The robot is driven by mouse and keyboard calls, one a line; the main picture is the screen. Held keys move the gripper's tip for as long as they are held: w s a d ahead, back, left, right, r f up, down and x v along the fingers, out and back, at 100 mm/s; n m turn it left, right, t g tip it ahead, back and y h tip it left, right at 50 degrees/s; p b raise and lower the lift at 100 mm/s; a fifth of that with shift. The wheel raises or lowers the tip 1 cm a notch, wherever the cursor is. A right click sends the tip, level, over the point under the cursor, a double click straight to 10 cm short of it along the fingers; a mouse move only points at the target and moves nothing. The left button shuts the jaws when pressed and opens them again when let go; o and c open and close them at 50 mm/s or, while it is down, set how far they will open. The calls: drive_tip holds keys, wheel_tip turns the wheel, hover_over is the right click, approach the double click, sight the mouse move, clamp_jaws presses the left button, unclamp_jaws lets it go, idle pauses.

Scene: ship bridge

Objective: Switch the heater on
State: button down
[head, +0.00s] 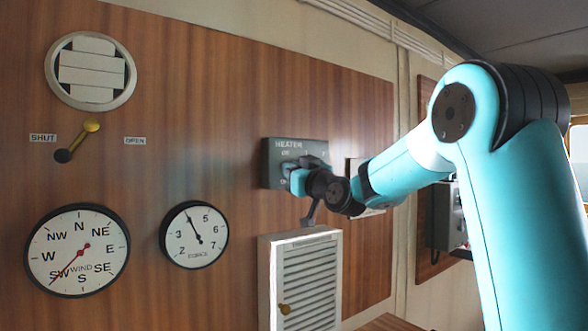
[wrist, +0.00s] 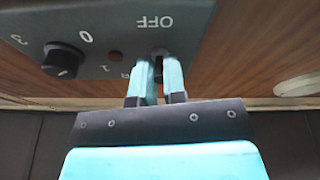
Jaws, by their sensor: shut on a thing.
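My gripper (head: 287,171) is at the panel's left part. In the wrist view my gripper (wrist: 157,74) has its two blue fingers shut on the dark switch lever (wrist: 157,57) beside the OFF mark. The fingers hide much of the lever, so I cannot tell its exact position.
A white louvred cabinet (head: 312,280) stands just below the panel. Two round dials (head: 78,285) (head: 194,256), a round vent (head: 90,98) and a SHUT/OPEN lever (head: 78,140) are on the wall to the left. A grey box (head: 449,217) is behind my arm.

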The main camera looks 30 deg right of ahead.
wheel_tip(320, 180, up, 2)
drive_tip(key=g+p, duration=0.4)
drive_tip(key=shift+r+g, duration=0.1)
drive_tip(key=shift+g, duration=0.2)
drive_tip(key=shift+r+g+p, duration=0.15)
drive_tip(key=shift+g+p, duration=0.85)
drive_tip(key=shift+p, duration=0.4)
drive_tip(key=c, duration=1.2)
unclamp_jaws()
